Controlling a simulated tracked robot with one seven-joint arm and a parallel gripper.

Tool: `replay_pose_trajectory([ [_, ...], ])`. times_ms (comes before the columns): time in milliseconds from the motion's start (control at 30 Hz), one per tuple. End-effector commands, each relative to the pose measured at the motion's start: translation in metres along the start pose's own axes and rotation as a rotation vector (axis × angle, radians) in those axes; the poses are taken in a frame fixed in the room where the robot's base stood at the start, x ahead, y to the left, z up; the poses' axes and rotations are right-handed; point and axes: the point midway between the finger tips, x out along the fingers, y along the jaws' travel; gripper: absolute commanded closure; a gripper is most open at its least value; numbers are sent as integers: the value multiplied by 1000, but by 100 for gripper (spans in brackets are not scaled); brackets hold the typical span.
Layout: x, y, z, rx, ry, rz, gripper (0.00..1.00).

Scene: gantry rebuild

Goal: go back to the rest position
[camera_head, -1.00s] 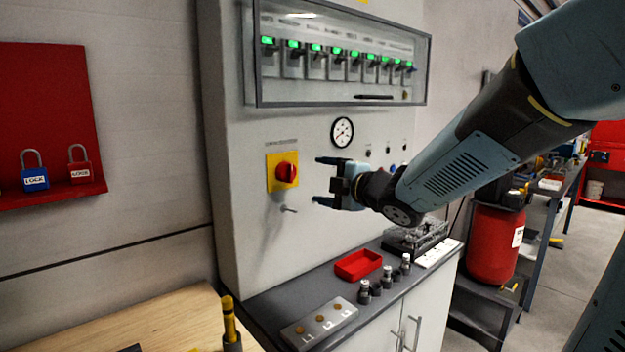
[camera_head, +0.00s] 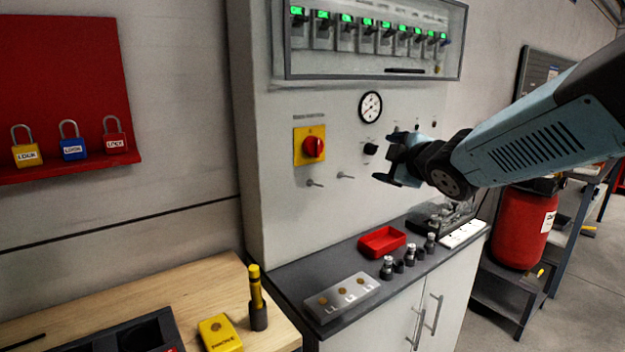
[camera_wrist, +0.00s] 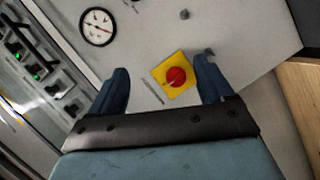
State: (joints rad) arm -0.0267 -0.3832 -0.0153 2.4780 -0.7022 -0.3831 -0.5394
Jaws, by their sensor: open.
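My gripper (camera_head: 388,163) is open and empty, held in the air in front of the grey cabinet panel. In the wrist view its two fingers (camera_wrist: 163,84) stand wide apart, with the red rotary switch (camera_wrist: 176,77) on its yellow plate showing between them at a distance. In the head view that switch (camera_head: 314,147) is to the left of the gripper, and nothing touches it. My arm reaches in from the right edge.
A gauge (camera_head: 370,106) and a glass-fronted breaker box (camera_head: 375,40) are on the panel. Below are a red tray (camera_head: 382,242), several small fittings and a metal plate (camera_head: 341,296). Padlocks sit on a red shelf (camera_head: 60,168) at left. A red cylinder (camera_head: 522,226) stands at right.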

Motion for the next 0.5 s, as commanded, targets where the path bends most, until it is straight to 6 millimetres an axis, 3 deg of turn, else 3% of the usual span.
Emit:
replay_pose_trajectory([
  [233,-52,-8,46,368,-319,-39,19],
  [500,-123,-49,66,799,-617,-127,19],
])
